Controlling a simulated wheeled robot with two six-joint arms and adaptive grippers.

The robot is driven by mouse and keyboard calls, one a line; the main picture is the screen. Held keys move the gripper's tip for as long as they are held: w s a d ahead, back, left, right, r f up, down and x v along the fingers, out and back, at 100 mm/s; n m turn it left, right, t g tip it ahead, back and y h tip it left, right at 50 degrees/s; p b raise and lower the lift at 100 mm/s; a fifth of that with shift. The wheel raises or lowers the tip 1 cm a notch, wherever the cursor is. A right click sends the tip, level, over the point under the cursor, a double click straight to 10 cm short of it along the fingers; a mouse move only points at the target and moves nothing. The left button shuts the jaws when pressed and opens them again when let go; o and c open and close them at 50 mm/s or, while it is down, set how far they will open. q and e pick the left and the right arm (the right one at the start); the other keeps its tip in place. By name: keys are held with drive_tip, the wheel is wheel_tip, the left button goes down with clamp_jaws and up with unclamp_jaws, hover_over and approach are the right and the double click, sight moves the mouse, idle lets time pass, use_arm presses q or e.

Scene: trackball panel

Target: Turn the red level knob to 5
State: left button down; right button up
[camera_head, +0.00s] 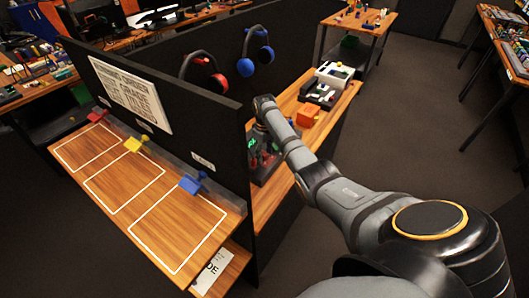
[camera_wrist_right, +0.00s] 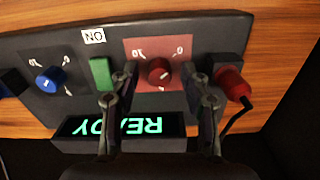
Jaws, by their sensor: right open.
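The red level knob (camera_wrist_right: 159,72) sits on a dull red plate (camera_wrist_right: 138,45) of the dark panel, which appears upside down in the right wrist view. A scale with 0 at upper right and 10 at upper left is printed by it. A small pale mark shows on the knob, but its exact reading cannot be told. My right gripper (camera_wrist_right: 160,79) is open, with one finger on each side of the knob; contact cannot be told. In the head view my right arm reaches over the divider's right side to the panel (camera_head: 263,168). My left gripper is not in view.
Near the knob are a green block-like switch (camera_wrist_right: 101,72), a blue knob (camera_wrist_right: 49,79), a lit READY display (camera_wrist_right: 120,127) and a red plug (camera_wrist_right: 230,82) with a black cable. A black divider (camera_head: 225,130) stands left of the arm. An orange box (camera_head: 308,114) lies beyond the panel.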

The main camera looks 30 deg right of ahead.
drive_tip(key=shift+c, duration=0.2)
clamp_jaws()
